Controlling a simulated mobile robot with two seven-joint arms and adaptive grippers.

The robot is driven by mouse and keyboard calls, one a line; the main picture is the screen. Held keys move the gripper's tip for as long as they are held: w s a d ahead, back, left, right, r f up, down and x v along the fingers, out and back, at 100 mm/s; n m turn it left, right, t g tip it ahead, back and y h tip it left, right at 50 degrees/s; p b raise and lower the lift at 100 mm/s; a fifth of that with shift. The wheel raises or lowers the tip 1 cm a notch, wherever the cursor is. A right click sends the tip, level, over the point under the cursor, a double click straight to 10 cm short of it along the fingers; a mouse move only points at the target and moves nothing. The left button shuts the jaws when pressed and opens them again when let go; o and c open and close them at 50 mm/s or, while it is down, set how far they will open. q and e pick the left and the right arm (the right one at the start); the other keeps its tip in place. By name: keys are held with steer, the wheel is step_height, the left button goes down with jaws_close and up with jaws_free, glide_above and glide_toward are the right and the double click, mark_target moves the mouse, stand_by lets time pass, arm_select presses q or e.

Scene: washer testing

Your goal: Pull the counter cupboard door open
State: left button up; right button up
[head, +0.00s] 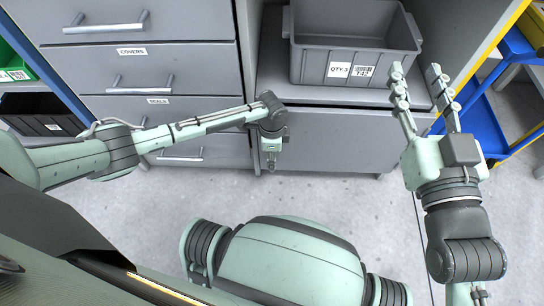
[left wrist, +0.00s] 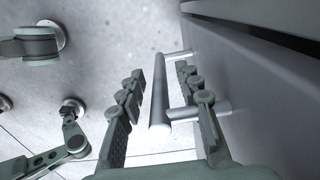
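The counter cupboard door (head: 340,142) is a grey panel below the open shelf in the head view, and it looks closed. In the left wrist view its face (left wrist: 255,85) runs along the right. Its grey bar handle (left wrist: 160,95) stands off the door on two posts. My left gripper (left wrist: 160,75) is open, with one finger on each side of the bar; the right finger is between bar and door. In the head view the left gripper (head: 270,160) is small at the door's left side, hiding the handle. My right gripper (head: 417,72) is open and empty, to the right of the bin.
A grey bin (head: 352,50) stands on the shelf above the door. Drawers with bar handles (head: 140,84) are on the left. A blue trolley (head: 485,125) with yellow edges stands at the right. The grey floor (head: 330,205) before the door is clear apart from my body.

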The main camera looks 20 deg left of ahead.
arm_select(q)
steer(key=shift+c, duration=0.4)
jaws_close()
